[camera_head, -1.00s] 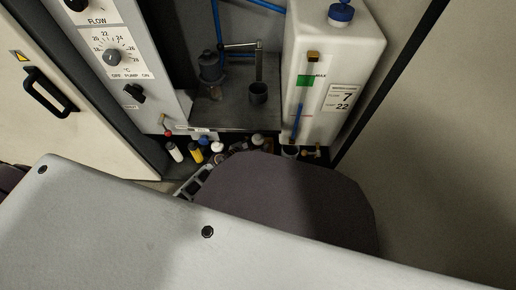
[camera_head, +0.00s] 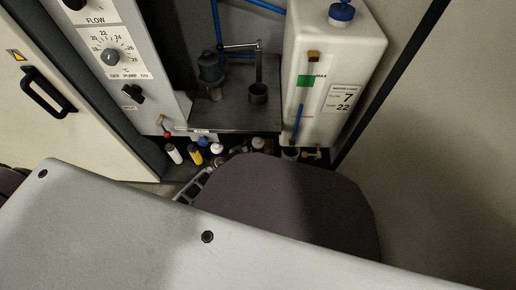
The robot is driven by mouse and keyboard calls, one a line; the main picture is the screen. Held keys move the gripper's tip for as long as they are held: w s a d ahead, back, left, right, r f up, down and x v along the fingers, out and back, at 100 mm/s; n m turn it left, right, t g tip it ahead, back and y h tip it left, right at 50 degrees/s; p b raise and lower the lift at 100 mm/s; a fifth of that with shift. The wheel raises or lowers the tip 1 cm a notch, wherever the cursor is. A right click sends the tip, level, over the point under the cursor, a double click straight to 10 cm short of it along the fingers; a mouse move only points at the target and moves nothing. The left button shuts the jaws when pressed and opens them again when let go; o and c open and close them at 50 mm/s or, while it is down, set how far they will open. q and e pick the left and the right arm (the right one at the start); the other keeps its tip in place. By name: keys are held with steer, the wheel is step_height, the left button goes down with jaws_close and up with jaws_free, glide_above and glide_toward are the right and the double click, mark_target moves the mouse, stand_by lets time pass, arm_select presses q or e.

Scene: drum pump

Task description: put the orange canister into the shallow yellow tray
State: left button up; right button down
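I cannot make out the orange canister or the shallow yellow tray; my own large grey and dark arm parts cover the lower half of the head view. A small part of my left gripper (camera_head: 195,186), a grey slotted piece, shows beside the dark round arm part, below the row of small bottles. Its fingertips are hidden or too dark to tell, so I cannot see whether it is open or holds anything. My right gripper is not in view.
Small bottles stand in shadow under the dark shelf, among them a yellow one (camera_head: 196,157) and a white one (camera_head: 173,153). Above are a grey control panel (camera_head: 112,60), a metal pump fixture (camera_head: 210,72) and a white tank (camera_head: 335,60). A white door (camera_head: 60,110) is at left.

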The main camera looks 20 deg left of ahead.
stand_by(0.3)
arm_select(q)
steer(key=shift+r, duration=0.1)
steer(key=p+v, duration=0.1)
steer(key=v, duration=0.6)
steer(key=shift+s+a+p, duration=0.1)
steer(key=shift+s+p, duration=0.1)
steer(key=shift+p, duration=0.2)
steer(key=shift+p+v, duration=0.3)
steer(key=shift+v, duration=2)
steer(key=shift+r, duration=0.15)
